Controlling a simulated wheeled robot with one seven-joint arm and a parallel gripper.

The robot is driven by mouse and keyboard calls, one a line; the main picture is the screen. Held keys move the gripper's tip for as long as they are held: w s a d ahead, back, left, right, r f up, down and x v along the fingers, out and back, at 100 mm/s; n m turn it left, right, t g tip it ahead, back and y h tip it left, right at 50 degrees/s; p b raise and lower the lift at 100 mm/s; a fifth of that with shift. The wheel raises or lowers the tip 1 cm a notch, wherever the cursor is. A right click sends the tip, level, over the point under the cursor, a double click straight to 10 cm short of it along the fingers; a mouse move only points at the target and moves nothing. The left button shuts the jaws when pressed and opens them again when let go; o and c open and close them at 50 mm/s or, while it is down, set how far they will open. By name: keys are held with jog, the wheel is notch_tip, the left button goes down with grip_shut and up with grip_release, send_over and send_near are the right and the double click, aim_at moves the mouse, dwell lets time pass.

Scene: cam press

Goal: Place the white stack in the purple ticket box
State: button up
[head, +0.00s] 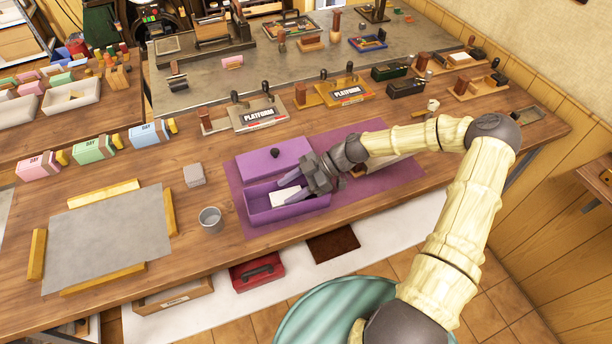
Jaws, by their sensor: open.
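The purple ticket box (262,213) sits on a purple mat (236,177) near the front edge of the workbench. Its lid (283,160), with a dark knob, is behind the open compartment. The white stack (284,197) lies inside the box, toward the right of the compartment. My gripper (288,188) reaches in from the right, its fingers low over the box and beside the stack. The jaws are open. Part of the stack and the right end of the box are hidden behind my gripper. I cannot tell whether the fingers touch the stack.
A grey cup (210,219) and a small grey block (194,175) stand left of the box. A grey sheet (108,240) framed by yellow bars lies further left. The bench is clear between cup and sheet.

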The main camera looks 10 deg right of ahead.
jog(key=shift+r+p, duration=0.3)
jog(key=shift+r, duration=0.2)
jog(key=shift+d+r, duration=0.15)
jog(key=shift+r, duration=0.05)
jog(key=b+v, duration=0.3)
jog(key=v, duration=0.7)
jog(key=shift+w+d, duration=0.1)
jog(key=shift+d, duration=0.2)
jog(key=shift+d+r, duration=0.3)
jog(key=shift+d, duration=0.1)
